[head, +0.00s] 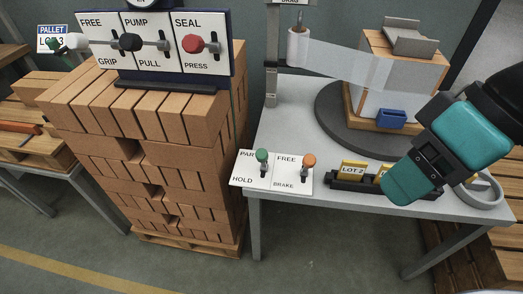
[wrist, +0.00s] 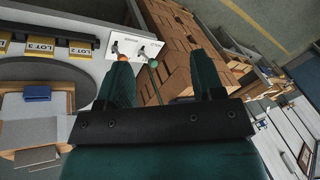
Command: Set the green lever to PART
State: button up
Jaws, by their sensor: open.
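The green lever (head: 262,156) stands on a white plate (head: 281,187) at the table's front left corner. Its knob rises beside the word PART, with HOLD lower on the plate; I cannot tell its exact setting. An orange lever (head: 308,161) marked FREE and BRAKE is just right of it. My teal gripper (head: 408,188) is in the air to the right, over the table's front edge, apart from both levers. In the wrist view my gripper (wrist: 163,78) is open and empty, with the green knob (wrist: 153,63) beyond and between the fingers and the orange knob (wrist: 122,57) by the left finger.
A rack of yellow LOT cards (head: 353,170) stands between the plate and my gripper. Behind are a dark turntable (head: 328,123) and a film-wrapped load (head: 395,70). Stacked bricks (head: 150,135) and a panel with white, black and red controls (head: 160,70) stand left.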

aim_at(262, 155)
jog(key=z, duration=2)
jog(key=k, duration=1.15)
jog(key=u, duration=1.9)
